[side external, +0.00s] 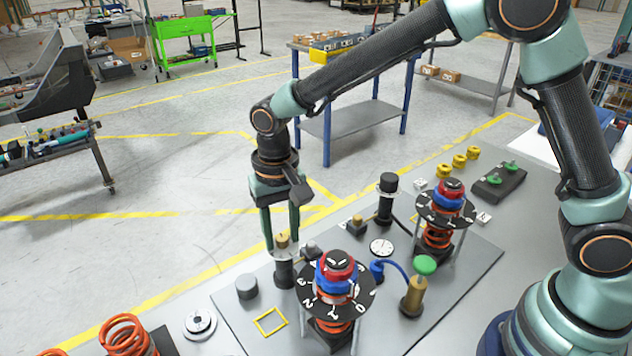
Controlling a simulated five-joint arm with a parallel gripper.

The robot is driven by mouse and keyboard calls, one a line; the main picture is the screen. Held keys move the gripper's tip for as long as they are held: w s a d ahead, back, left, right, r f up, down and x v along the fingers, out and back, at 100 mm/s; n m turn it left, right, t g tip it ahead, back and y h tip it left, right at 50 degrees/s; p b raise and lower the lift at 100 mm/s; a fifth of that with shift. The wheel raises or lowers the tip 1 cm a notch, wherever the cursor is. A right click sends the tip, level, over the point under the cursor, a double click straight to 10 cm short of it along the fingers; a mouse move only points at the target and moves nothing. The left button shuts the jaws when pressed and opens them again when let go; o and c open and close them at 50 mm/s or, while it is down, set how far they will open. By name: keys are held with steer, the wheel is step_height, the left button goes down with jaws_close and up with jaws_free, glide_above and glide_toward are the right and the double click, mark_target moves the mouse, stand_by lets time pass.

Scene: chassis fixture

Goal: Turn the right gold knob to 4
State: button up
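My gripper (281,240) points down with its two green fingers apart. In the picture, the fingertips are on either side of a small gold-topped part (283,241) above a dark cylinder; I cannot tell whether they touch it. A short gold knob (357,220) on a dark base stands to its right. A gold cylinder with a green cap (413,297) stands further right and nearer. A numbered black dial plate (308,294) surrounds a red and blue knob (337,268) in front. A second such dial plate (432,213) stands behind right. Which piece is the right gold knob is unclear.
A grey plate (475,285) carries these parts. A black-capped post (387,200), a white gauge (381,247) and a blue hose (397,266) stand between the dials. Several yellow knobs (459,161) line the back. Orange coils (125,335) lie front left.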

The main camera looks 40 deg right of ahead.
jaws_close()
steer(key=n, duration=1.2)
steer(key=shift+n, duration=2)
